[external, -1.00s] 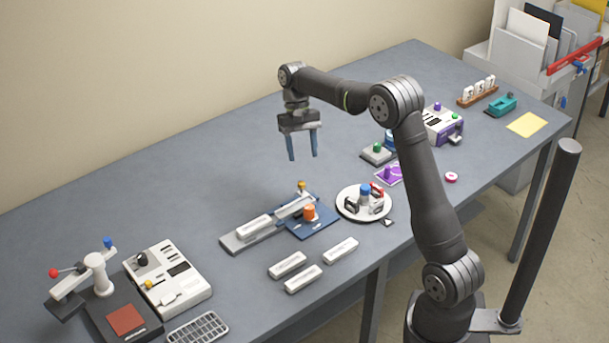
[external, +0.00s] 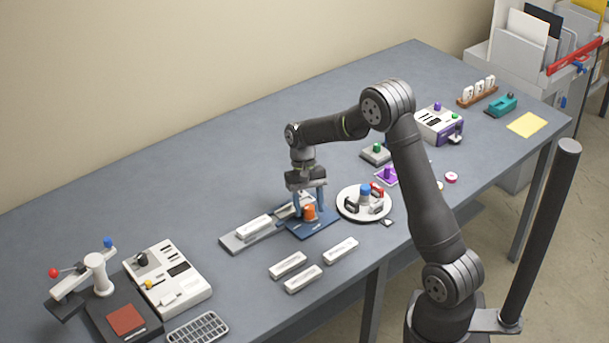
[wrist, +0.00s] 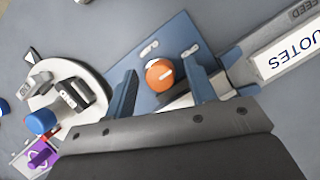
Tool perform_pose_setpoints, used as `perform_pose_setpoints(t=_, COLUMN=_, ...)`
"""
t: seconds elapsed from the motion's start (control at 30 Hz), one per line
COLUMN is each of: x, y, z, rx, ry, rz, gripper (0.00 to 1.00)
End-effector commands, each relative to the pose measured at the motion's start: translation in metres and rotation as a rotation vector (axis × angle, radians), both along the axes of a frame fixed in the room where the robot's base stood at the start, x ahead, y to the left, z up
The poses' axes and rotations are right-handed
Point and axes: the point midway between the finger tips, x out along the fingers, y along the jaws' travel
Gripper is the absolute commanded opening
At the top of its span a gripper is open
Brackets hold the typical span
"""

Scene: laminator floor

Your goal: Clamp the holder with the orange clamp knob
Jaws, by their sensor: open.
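The orange clamp knob (external: 309,212) stands on a blue plate (external: 318,228) at the middle of the table. In the wrist view the orange knob (wrist: 160,74) lies between my two blue fingers and has a pale bar mark on top. My gripper (external: 310,206) is open and points down around the knob; I cannot tell whether either finger touches it. The holder, a grey rail (external: 236,243) with white labelled blocks (external: 254,225), runs onto the blue plate from the left. Its right end is partly hidden behind my fingers.
A round white turntable (external: 345,203) with stamps and a blue knob (external: 365,190) stands close on the right. Several loose white blocks (external: 288,265) lie in front. A white machine (external: 180,285) stands at left. The table behind the rail is clear.

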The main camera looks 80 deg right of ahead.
Motion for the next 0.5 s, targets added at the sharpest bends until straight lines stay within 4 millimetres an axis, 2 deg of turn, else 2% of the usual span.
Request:
perform_pose_setpoints(t=0.13, x=-0.0013, y=0.0034, z=-0.0080, rx=0.000, ry=0.000, rz=0.000, gripper=0.51)
perform_pose_setpoints(t=0.4, x=-0.0015, y=0.0038, z=-0.0093, rx=-0.001, ry=0.000, rz=0.000, gripper=0.51)
perform_pose_setpoints(t=0.5, x=-0.0014, y=0.0037, z=-0.0092, rx=-0.001, ry=0.000, rz=0.000, gripper=0.33)
